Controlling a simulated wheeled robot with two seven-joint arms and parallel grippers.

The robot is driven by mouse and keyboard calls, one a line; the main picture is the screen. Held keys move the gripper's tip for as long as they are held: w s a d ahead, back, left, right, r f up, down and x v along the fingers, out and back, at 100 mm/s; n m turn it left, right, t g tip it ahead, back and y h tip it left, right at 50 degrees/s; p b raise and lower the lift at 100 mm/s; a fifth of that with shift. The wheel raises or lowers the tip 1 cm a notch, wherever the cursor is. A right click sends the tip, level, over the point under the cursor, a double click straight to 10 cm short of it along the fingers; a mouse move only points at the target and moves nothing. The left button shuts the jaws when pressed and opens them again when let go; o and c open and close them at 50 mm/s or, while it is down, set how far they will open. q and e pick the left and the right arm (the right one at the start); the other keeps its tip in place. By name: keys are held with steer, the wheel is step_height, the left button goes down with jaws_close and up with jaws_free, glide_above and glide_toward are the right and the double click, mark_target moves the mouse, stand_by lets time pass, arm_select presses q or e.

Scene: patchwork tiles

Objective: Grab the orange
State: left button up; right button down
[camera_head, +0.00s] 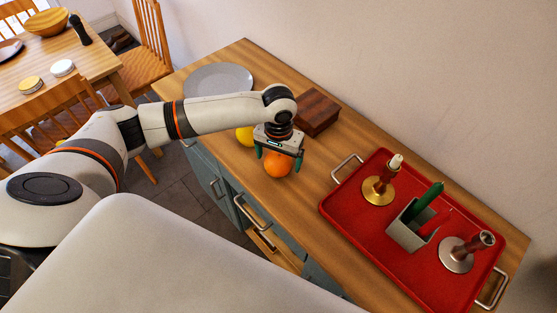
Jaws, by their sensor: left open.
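The orange (278,165) sits on the wooden top of the sideboard, near its front edge. My left gripper (279,158) points down over the orange, with its green fingers apart on either side of the fruit's upper part. Whether the fingers touch the orange cannot be told. A yellow fruit (246,135) lies just left of the gripper, partly hidden by my left arm. My right gripper is not in view.
A grey plate (219,80) lies behind my left arm and a brown wooden box (312,112) stands behind the gripper. A red tray (350,209) with candlesticks and a grey holder is at right. A drawer (273,247) below stands open.

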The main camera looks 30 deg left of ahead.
arm_select(q)
steer(key=shift+f, duration=1.15)
steer(key=c, duration=1.2)
steer(key=shift+o, duration=0.2)
steer(key=shift+r, duration=0.15)
